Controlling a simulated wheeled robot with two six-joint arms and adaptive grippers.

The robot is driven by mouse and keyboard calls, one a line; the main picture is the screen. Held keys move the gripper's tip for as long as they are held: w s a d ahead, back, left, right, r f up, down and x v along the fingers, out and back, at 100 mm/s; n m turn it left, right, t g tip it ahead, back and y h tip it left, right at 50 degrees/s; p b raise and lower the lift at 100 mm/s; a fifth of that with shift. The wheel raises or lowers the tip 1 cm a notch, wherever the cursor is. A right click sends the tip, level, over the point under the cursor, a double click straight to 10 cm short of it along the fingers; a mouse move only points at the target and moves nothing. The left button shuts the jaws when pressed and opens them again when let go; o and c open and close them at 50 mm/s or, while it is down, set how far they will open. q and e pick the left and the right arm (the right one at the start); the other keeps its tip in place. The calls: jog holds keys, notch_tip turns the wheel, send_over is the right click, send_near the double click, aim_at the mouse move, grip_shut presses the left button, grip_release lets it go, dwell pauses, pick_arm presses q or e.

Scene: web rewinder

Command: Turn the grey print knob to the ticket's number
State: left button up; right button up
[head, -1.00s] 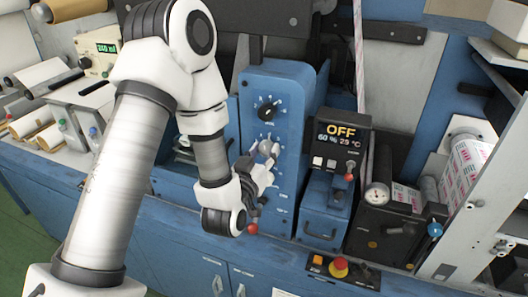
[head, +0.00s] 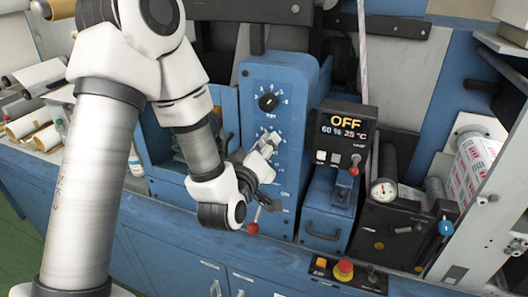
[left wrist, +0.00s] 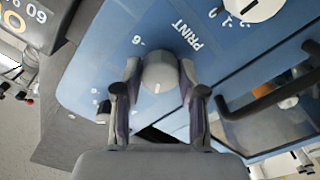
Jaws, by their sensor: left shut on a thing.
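The grey print knob (left wrist: 160,72) sits on the blue panel beside the word PRINT in the left wrist view. Its pale index mark is near the bottom edge of its face. A 6 shows by its upper left; other scale numbers are hidden or too small to read. My left gripper (left wrist: 158,85) is shut on the knob, one finger on each side. In the head view my left gripper (head: 264,156) is at the lower dial of the blue panel and covers much of it. I cannot make out the ticket. My right gripper is not in view.
A black dial (head: 268,102) is above on the same blue panel (head: 293,75). A red-tipped lever (head: 252,227) hangs just below my gripper. To the right are an OFF display (head: 344,124), a gauge (head: 383,191) and a red button (head: 343,268).

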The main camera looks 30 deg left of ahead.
pick_arm(q)
jog(key=shift+n, duration=0.8)
jog(key=o, duration=0.9)
jog(key=shift+c, duration=0.2)
jog(key=shift+o, duration=1.4)
jog(key=shift+w, duration=0.15)
jog(key=shift+w+d+f, duration=0.1)
jog(key=shift+w, duration=0.1)
jog(key=shift+s, duration=0.2)
